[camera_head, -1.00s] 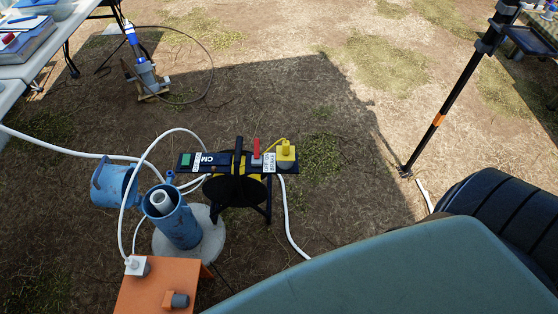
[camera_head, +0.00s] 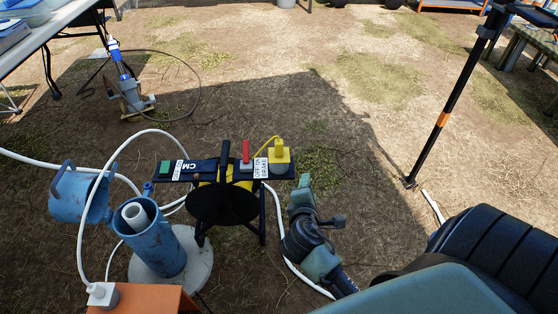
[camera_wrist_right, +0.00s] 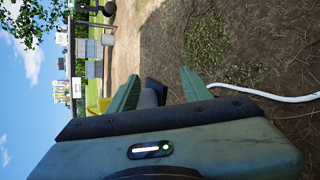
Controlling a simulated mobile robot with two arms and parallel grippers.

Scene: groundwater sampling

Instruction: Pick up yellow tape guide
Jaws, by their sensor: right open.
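The yellow tape guide (camera_head: 279,152) is a small yellow block at the right end of the dark bar on top of the reel stand. A thin yellow line runs from it toward the bar. My right gripper (camera_head: 303,184) is just to the right of and below it in the head view, apart from it. In the right wrist view my right gripper (camera_wrist_right: 162,72) is open and empty, with a dark blue bar end showing between its fingers. A bit of yellow (camera_wrist_right: 102,104) shows beside one finger, largely hidden. My left gripper is not in view.
The reel stand (camera_head: 224,205) also carries a red lever (camera_head: 246,151) and a green button (camera_head: 165,167). A blue pipe (camera_head: 152,240) stands left of it on a round pale base. A white hose (camera_head: 285,225) runs behind my right arm. A black-and-orange pole (camera_head: 444,119) stands at right.

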